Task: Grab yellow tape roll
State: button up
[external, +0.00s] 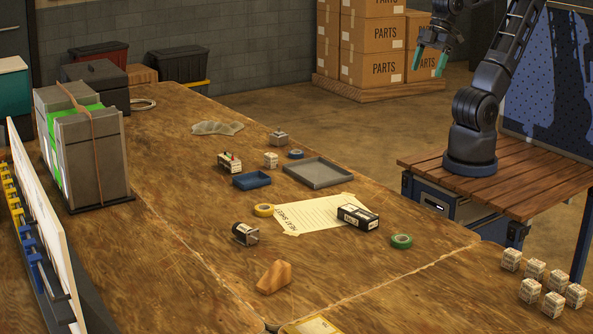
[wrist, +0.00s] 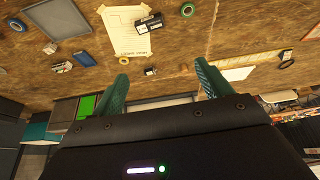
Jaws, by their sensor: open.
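The yellow tape roll (external: 263,210) lies flat on the wooden table at the left corner of a paper sheet (external: 325,215). In the wrist view the yellow tape roll (wrist: 123,60) shows near the sheet's titled edge, close to the left fingertip in the picture. My gripper (external: 430,66) is open and empty, high beyond the table at the upper right, far from the roll. Its two green fingers (wrist: 162,72) are spread apart in the wrist view.
A black box (external: 358,217) lies on the sheet, with a green tape roll (external: 401,241) to its right. Several small blocks stand at the right.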

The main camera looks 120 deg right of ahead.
jog(key=w+d+f+n, duration=0.1)
jog(key=w+f+n, duration=0.1)
jog(key=w+f, duration=0.35)
jog(key=w+d+f+n, duration=0.2)
jog(key=w, duration=0.6)
jog(key=n+t+h, duration=0.6)
jog(key=n, duration=1.4)
send_near(271, 207)
jog(key=v, duration=0.3)
jog(key=n, duration=0.1)
jog(key=d+f+n, duration=0.1)
jog(key=n, duration=0.2)
jog(key=f+n+t, duration=0.1)
jog(key=n, duration=0.1)
jog(key=shift+d+n+t, duration=0.3)
jog(key=shift+d, duration=0.1)
jog(key=shift+x, duration=2.75)
jog(key=shift+a+x, duration=0.15)
jog(key=shift+x, duration=1.15)
jog(key=shift+a+x, duration=0.15)
jog(key=shift+x, duration=1.15)
jog(key=shift+w, duration=0.15)
